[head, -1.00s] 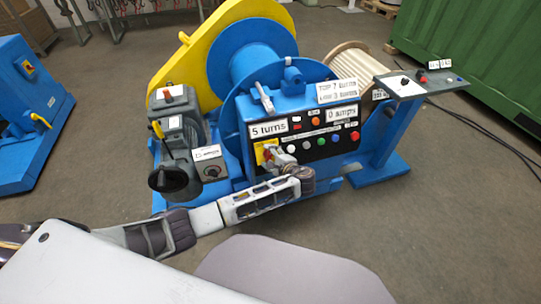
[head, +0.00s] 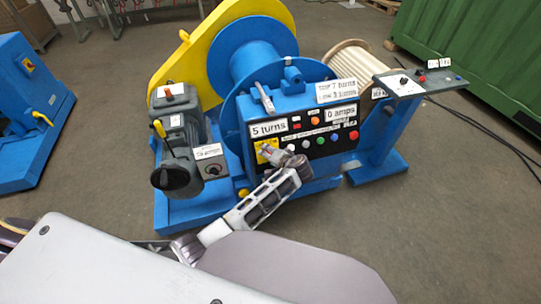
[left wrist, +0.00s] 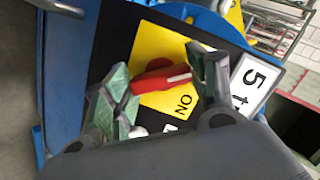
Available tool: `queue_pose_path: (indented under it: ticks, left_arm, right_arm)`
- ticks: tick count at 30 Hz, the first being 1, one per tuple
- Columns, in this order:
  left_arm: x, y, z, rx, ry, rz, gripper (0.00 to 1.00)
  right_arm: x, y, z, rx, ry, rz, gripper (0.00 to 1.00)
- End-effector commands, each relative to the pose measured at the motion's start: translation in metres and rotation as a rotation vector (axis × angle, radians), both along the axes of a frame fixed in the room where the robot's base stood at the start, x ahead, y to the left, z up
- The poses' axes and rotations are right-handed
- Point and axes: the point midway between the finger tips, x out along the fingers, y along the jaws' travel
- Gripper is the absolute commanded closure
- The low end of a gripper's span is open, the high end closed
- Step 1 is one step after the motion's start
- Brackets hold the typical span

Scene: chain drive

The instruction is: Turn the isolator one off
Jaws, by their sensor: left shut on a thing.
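The isolator is a red handle (left wrist: 164,80) on a yellow plate (left wrist: 163,48), at the left end of the black control panel. In the left wrist view the handle lies between my two fingers, and black "ON" lettering shows on the plate below it. In the head view a strip of the yellow plate (head: 262,147) shows under the "5 turns" label, and my gripper hides most of the handle. My left gripper (left wrist: 166,84) is shut on the red handle; it also shows at the panel in the head view (head: 272,153). My right gripper is not in view.
The black panel (head: 325,145) carries several coloured buttons right of my gripper. A grey motor (head: 178,175) and small dial box (head: 212,169) stand left of it. A grey control shelf (head: 415,83) is at the right. Another blue machine (head: 30,115) stands far left. Floor in front is open.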

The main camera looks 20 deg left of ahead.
Motion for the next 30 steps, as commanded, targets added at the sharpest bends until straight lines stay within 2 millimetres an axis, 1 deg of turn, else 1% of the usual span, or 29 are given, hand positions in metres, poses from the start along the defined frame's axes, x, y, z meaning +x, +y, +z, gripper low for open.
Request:
queue_pose_path:
  ticks: [1, 9, 23, 24, 29, 30]
  left_arm:
    - [-0.002, 0.0, -0.002, -0.024, -0.009, 0.015, 0.66]
    - [-0.001, -0.001, -0.002, -0.102, -0.063, 0.061, 0.66]
    - [-0.001, -0.001, -0.002, -0.117, -0.074, 0.07, 0.66]
    - [-0.001, 0.0, -0.002, -0.117, -0.074, 0.07, 0.41]
    - [-0.001, 0.0, -0.001, -0.117, -0.075, 0.069, 0.21]
    - [-0.001, 0.0, -0.001, -0.116, -0.075, 0.07, 0.21]
  right_arm:
    - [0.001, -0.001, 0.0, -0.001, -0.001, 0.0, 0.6]
    - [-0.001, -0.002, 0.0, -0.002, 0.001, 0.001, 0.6]
    - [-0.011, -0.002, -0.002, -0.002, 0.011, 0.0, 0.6]
    - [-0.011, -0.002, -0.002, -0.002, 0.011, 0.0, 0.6]
    - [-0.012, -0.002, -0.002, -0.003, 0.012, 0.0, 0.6]
    - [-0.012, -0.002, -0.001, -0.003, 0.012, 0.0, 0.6]
